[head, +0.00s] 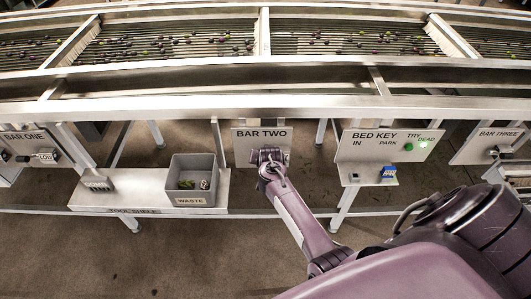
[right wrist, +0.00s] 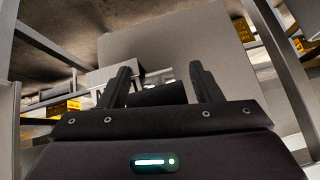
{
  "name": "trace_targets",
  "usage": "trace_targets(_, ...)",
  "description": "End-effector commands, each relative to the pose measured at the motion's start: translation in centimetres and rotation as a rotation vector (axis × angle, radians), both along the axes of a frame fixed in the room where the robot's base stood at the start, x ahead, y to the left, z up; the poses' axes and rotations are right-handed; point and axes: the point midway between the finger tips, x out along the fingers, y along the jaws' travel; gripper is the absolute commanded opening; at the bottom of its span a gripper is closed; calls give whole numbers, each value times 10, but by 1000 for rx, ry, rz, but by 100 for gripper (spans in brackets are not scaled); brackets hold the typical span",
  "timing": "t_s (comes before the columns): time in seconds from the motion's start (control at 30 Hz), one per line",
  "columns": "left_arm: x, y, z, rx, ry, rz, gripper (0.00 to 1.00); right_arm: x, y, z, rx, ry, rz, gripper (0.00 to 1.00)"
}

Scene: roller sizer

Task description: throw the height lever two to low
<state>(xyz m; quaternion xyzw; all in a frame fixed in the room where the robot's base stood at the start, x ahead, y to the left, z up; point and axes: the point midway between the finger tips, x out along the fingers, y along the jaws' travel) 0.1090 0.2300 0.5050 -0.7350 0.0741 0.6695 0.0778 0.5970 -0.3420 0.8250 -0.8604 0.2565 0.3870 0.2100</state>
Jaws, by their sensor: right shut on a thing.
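The BAR TWO panel (head: 262,136) hangs below the front rail in the middle of the head view. My right gripper (head: 268,157) is in front of it and covers its lower middle, so the lever and its setting label are hidden there. In the right wrist view my right gripper (right wrist: 163,85) has its two fingers on either side of a dark cylindrical piece (right wrist: 157,96), which looks like the lever's handle, and is shut on it. A plain grey plate (right wrist: 175,40) stands behind the fingers. My left gripper is not in view.
Left of the panel is the tool shelf (head: 130,185) with a grey waste bin (head: 192,165). Right are the BED KEY panel (head: 375,146) and the BAR THREE panel (head: 490,146). The BAR ONE panel (head: 22,150) is far left. The roller bed's rail (head: 200,110) runs above.

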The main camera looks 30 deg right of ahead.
Motion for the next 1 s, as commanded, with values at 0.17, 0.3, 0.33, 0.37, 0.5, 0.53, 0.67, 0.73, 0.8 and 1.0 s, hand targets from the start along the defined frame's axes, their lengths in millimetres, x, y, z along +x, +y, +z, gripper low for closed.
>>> trace_targets(0.17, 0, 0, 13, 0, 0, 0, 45, 1, -2, 4, 39, 68, -1, 18)
trace_targets(0.3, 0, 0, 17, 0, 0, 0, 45, 1, -2, 4, 57, 97, -1, 18)
trace_targets(0.33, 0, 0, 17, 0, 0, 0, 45, 1, -2, 4, 59, 101, -1, 18)
trace_targets(0.37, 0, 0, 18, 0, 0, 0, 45, 1, -2, 3, 61, 104, -1, 18)
trace_targets(0.5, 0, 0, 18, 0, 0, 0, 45, 1, -3, 3, 66, 112, -1, 18)
trace_targets(0.53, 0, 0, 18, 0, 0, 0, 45, 1, -3, 3, 66, 113, -1, 18)
trace_targets(0.67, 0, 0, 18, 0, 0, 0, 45, 1, -3, 3, 66, 112, -1, 18)
trace_targets(0.73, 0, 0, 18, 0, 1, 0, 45, 1, -3, 3, 66, 112, -1, 18)
trace_targets(0.8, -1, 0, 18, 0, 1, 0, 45, 1, -3, 3, 66, 112, -1, 18)
trace_targets(1.0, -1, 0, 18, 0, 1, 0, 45, 2, -2, 3, 66, 110, -2, 79)
